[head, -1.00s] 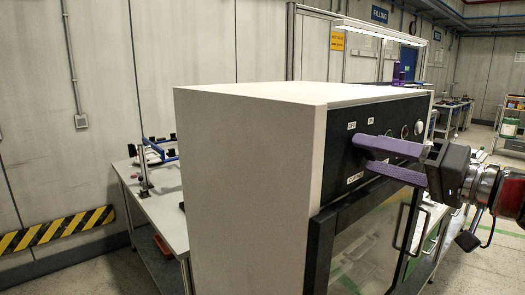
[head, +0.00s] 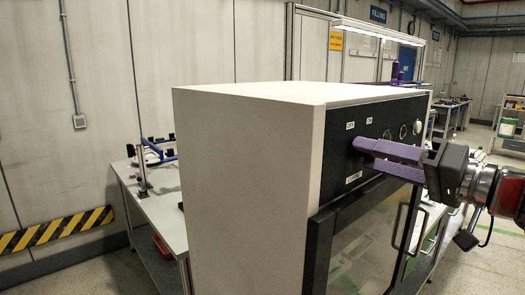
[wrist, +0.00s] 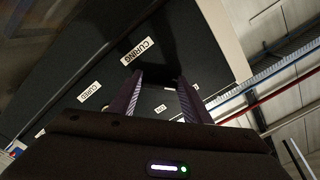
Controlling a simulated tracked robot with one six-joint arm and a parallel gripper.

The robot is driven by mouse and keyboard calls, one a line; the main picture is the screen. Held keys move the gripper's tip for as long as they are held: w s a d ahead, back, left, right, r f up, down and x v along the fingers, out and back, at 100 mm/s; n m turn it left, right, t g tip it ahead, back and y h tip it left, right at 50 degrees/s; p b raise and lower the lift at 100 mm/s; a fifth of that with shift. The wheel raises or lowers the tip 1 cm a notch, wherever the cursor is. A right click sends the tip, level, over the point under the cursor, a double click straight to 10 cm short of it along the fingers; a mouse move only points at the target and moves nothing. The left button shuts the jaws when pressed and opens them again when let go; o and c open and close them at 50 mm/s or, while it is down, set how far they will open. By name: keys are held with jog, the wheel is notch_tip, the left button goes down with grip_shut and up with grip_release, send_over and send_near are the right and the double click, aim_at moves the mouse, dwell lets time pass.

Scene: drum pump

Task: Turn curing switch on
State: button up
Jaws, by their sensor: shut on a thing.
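The curing cabinet (head: 245,180) is a pale box with a black front panel (head: 340,146). My gripper (head: 362,151) has its purple fingertips at the left part of this panel, beside the small white labels. In the wrist view, my gripper (wrist: 158,80) reaches the black panel just below the CURING label (wrist: 136,51). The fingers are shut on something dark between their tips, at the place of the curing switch. The fingers hide the switch, and I cannot tell which way it is turned.
A second label, CURED (wrist: 89,91), is on the panel. Round controls (head: 402,131) sit right of my fingers. The glass door (head: 368,245) with its handle (head: 408,225) lies below them. A table (head: 155,200) stands behind the cabinet on the left.

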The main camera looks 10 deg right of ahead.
jog(key=shift+m, duration=0.4)
jog(key=m, duration=0.4)
jog(key=shift+r+m, duration=0.2)
jog(key=shift+m, duration=6.4)
jog(key=o, duration=1.1)
jog(key=shift+r, duration=0.15)
